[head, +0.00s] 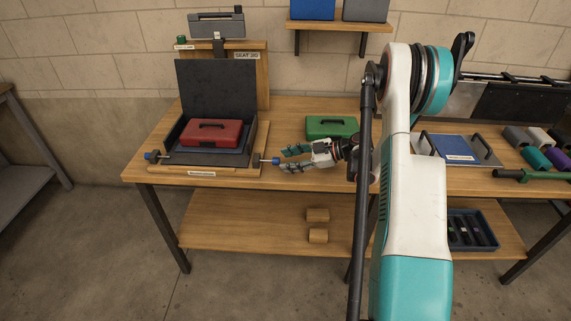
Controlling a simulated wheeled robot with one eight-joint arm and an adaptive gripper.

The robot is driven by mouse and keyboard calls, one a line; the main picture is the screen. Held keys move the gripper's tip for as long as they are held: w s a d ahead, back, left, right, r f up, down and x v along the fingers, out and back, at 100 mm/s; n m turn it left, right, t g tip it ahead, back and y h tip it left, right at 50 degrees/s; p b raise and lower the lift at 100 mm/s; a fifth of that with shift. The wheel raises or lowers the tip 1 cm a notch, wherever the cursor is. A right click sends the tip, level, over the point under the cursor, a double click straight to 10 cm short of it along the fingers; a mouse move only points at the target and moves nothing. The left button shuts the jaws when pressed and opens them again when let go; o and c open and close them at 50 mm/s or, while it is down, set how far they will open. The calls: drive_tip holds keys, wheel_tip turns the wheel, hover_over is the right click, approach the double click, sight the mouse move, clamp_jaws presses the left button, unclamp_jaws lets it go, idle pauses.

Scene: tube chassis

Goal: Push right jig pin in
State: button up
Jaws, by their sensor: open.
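The right jig pin (275,161) has a blue knob at the right end of a short light shaft. The shaft shows between the knob and a dark block (257,160) at the right front corner of the jig (196,173). My gripper (286,159) is open and points left, its teal fingertips just right of the knob, one above and one below its level in the picture. Whether they touch the knob is too small to tell. The left jig pin (149,155) has its blue knob close to its own block.
A red case (212,132) sits in the open dark box of the jig, lid (216,87) raised behind. A green case (331,127) stands behind my gripper. A blue tray-like item (455,147) lies farther right. Bare tabletop (285,115) shows between the jig and green case.

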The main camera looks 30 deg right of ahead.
sight(274, 159)
drive_tip(key=shift+x, duration=0.9)
clamp_jaws()
drive_tip(key=w+a, duration=0.1)
drive_tip(key=a, duration=0.1)
drive_tip(key=w+a, duration=0.1)
drive_tip(key=a, duration=0.1)
drive_tip(key=shift+w+b, duration=0.35)
drive_tip(key=shift+b, duration=0.05)
drive_tip(key=shift+c, duration=1.9)
unclamp_jaws()
drive_tip(key=shift+r, duration=0.1)
drive_tip(key=o, duration=0.4)
drive_tip(key=v, duration=1.2)
